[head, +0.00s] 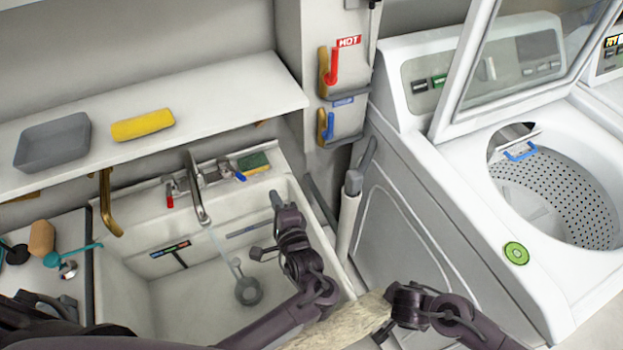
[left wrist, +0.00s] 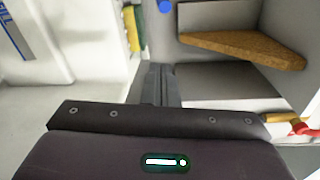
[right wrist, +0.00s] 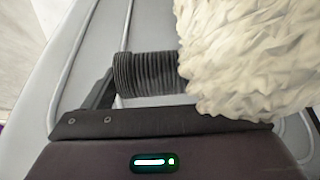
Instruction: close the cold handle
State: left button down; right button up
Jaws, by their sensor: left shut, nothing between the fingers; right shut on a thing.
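The cold handle is the blue-tipped lever (head: 239,176) on the right of the sink faucet (head: 200,190). A small blue tip at the top edge of the left wrist view (left wrist: 166,6) looks like its end. A thin water stream seems to fall from the spout. My left gripper (head: 275,198) is shut and empty over the sink's right side, apart from the handle and to its lower right. My right gripper (head: 385,312) is shut on a shaggy duster (head: 345,325). The duster's pale head (right wrist: 235,55) and black ribbed handle (right wrist: 147,73) show in the right wrist view.
A red-tipped lever (head: 169,200) is on the faucet's left. A sponge (head: 253,163) lies right of the blue lever. Red (head: 333,65) and blue (head: 329,125) levers sit on wall boxes. A shelf (head: 220,90) overhangs the back. A washer (head: 420,200) stands right.

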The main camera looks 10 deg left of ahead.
aim_at(232, 170)
jog(key=shift+r, duration=0.3)
notch_tip(232, 170, up, 2)
jog(key=p, duration=0.2)
jog(key=shift+r+p, duration=0.1)
jog(key=shift+p, duration=0.25)
pick_arm(q)
jog(key=w+a, duration=0.4)
jog(key=a, duration=0.3)
jog(key=shift+w+a, duration=0.15)
jog(key=shift+a, duration=0.25)
jog(key=shift+r, duration=0.1)
pick_arm(e)
notch_tip(232, 170, up, 5)
jog(key=p, duration=0.5)
jog(key=shift+r+p, duration=0.3)
pick_arm(q)
jog(key=s+a+m+t+h, duration=0.1)
jog(key=h, duration=0.1)
jog(key=s+a+m+h, duration=0.1)
jog(key=m+h, duration=0.1)
jog(key=s+a+m+t+h, duration=0.1)
jog(key=h, duration=0.1)
jog(key=shift+s+t, duration=0.3)
pick_arm(e)
jog(key=shift+f, duration=0.1)
pick_arm(q)
jog(key=shift+d, duration=0.1)
pick_arm(e)
jog(key=shift+d, duration=0.1)
